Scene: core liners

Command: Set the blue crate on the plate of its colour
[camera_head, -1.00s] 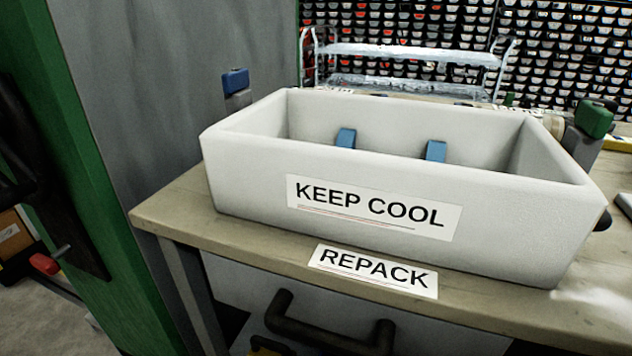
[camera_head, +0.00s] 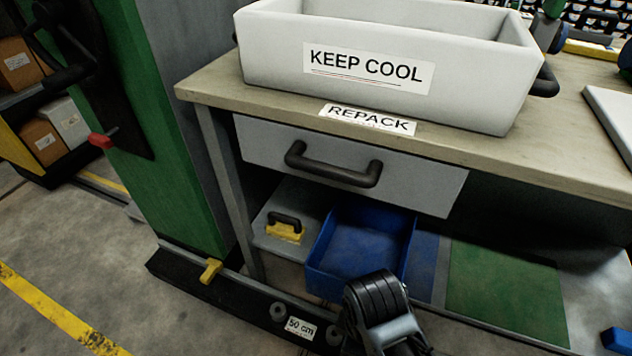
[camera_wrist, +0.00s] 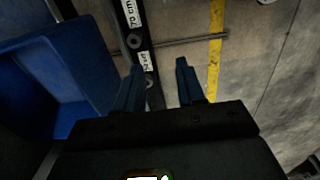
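The blue crate (camera_head: 355,250) is open-topped and looks empty. It stands low under the workbench in the head view, and its near right corner is partly hidden by my arm. In the wrist view the crate (camera_wrist: 60,75) fills the left side. A flat blue plate (camera_head: 424,262) lies just right of the crate, with a green plate (camera_head: 500,290) beyond it. I cannot tell whether the crate overlaps the blue plate's left part. My gripper (camera_wrist: 157,85) is open, with two dark blue fingers apart and nothing between them, to the right of the crate.
The workbench (camera_head: 560,150) overhangs the crate, with a handled drawer (camera_head: 410,184) above it. A white "KEEP COOL" box (camera_head: 270,60) stands on top. A dark rail (camera_head: 240,300) marked "50 cm" runs in front.

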